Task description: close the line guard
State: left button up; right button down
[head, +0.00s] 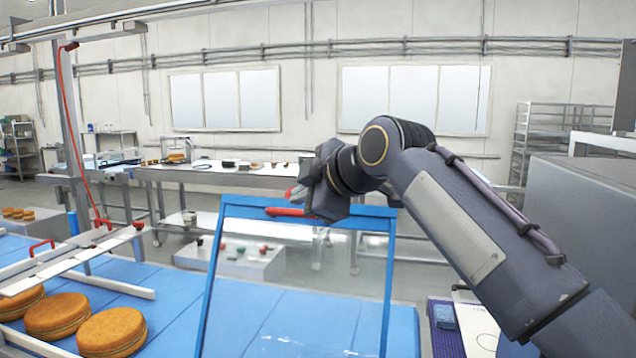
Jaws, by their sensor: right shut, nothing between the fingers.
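The line guard (212,270) is a clear panel in a blue frame. It stands raised over the blue conveyor belt in the middle of the head view. A red handle (284,212) sits on its top bar. My right gripper (302,200) is at that top bar, close to the handle, and is shut with nothing held. The wrist hides part of the top bar, and whether the fingers touch the handle cannot be told. The panel's lower edge is out of the picture. My left gripper is not in view.
Several round cakes (111,332) lie on the blue belt (160,283) at the left. A white rail with red handles (42,249) crosses above them. A purple mat with a blue block (444,316) is at lower right. A grey machine (590,205) stands at right.

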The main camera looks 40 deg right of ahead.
aim_at(290, 211)
jog(key=shift+w+d+f+p, duration=0.1)
jog(key=shift+w+d+f, duration=0.25)
jog(key=shift+w+f, duration=0.4)
jog(key=shift+w+d+f+p, duration=0.1)
jog(key=shift+w+d+f, duration=0.35)
jog(key=shift+w, duration=0.35)
jog(key=shift+w+d+f+p, duration=0.1)
jog(key=shift+w+d+f, duration=0.2)
jog(key=shift+w+f, duration=0.45)
